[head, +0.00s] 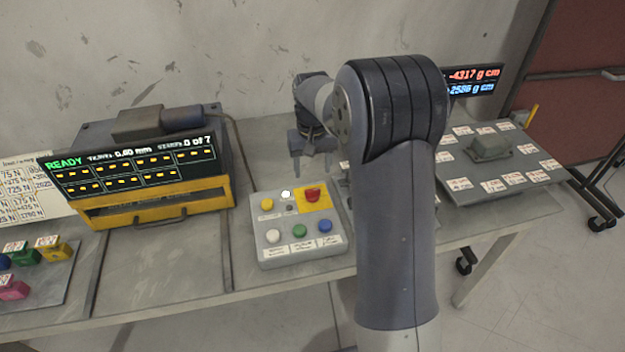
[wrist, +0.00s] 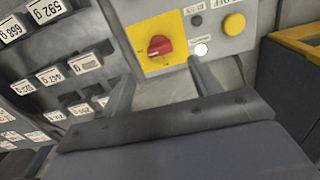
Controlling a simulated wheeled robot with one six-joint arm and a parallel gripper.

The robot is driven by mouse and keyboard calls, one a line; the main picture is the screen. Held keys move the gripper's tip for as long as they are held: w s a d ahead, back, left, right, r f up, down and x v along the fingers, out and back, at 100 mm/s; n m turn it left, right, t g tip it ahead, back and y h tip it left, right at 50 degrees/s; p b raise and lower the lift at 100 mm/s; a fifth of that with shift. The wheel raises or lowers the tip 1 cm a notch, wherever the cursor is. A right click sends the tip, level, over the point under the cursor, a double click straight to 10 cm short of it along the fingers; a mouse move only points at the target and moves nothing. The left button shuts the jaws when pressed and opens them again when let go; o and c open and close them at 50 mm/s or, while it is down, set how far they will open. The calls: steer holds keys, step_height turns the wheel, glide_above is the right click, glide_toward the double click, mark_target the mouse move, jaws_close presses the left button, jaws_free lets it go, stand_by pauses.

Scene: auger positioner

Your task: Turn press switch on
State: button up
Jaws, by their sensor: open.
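A grey control box (head: 262,250) stands on the table. Its red rotary switch (head: 312,194) sits on a yellow plate at the box's upper right. The red switch (wrist: 160,45) also shows in the wrist view, on its yellow plate (wrist: 138,34). Its small labels are unreadable, so I cannot tell which is the press switch. A white lamp (head: 286,194) is lit beside the plate. My gripper (head: 312,168) is open and empty above the box's far side. In the wrist view its fingers (wrist: 162,76) lie either side of the switch, apart from it.
The box also has yellow (head: 266,205), white (head: 273,236), green (head: 299,231) and blue (head: 325,226) buttons. A yellow-framed machine (head: 135,213) with a "READY" display stands left. A labelled plate (head: 500,170) lies right. Labelled weights (wrist: 82,62) show in the wrist view.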

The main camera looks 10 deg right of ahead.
mark_target(312, 190)
steer(key=shift+r, duration=1.75)
steer(key=shift+f, duration=0.1)
step_height(312, 190, down, 11)
steer(key=shift+r, duration=0.1)
steer(key=shift+n, duration=0.3)
steer(key=shift+r, duration=0.1)
